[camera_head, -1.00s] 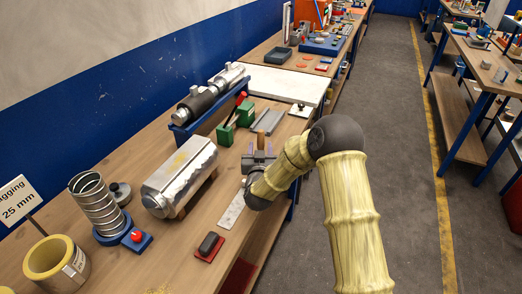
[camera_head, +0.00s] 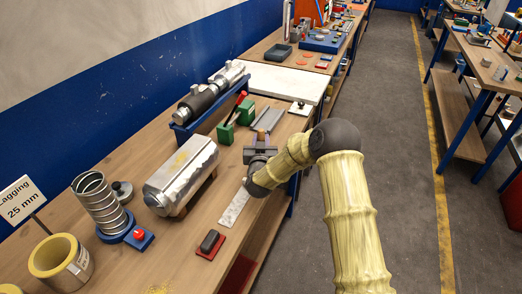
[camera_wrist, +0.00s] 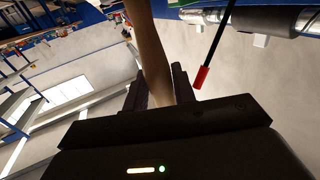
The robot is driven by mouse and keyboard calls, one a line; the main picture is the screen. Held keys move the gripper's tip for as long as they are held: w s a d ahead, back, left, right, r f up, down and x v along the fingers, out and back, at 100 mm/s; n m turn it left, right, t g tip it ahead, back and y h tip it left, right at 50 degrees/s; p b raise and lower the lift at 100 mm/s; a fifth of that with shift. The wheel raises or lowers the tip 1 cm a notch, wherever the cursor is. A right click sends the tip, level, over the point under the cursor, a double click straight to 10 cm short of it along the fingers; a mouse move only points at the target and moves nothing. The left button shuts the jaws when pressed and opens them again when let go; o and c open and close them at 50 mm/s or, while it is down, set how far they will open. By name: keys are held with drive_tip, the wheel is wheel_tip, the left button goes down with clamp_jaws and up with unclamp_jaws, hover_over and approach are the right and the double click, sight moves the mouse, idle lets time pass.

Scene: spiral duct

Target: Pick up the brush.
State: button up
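My gripper (camera_wrist: 160,88) shows in the wrist view with its two dark fingers on either side of a brown wooden handle, which I take to be the brush (camera_wrist: 148,40). The handle fills the gap between the fingers and runs out to the top edge, so the fingers look shut on it. Its bristles are not in view. In the head view my gripper (camera_head: 260,146) is small, low over the bench beyond the foil-clad cylinder, and the brush cannot be made out clearly there.
A green clamp with a red-tipped lever (camera_head: 240,100) stands just beyond my gripper; its red tip (camera_wrist: 201,77) is near the right finger in the wrist view. A foil-clad cylinder (camera_head: 182,172) is to the left. A metal strip (camera_head: 235,207) and a black block (camera_head: 210,240) lie nearer.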

clamp_jaws()
wheel_tip(320, 180, up, 10)
drive_tip(key=shift+b, duration=0.95)
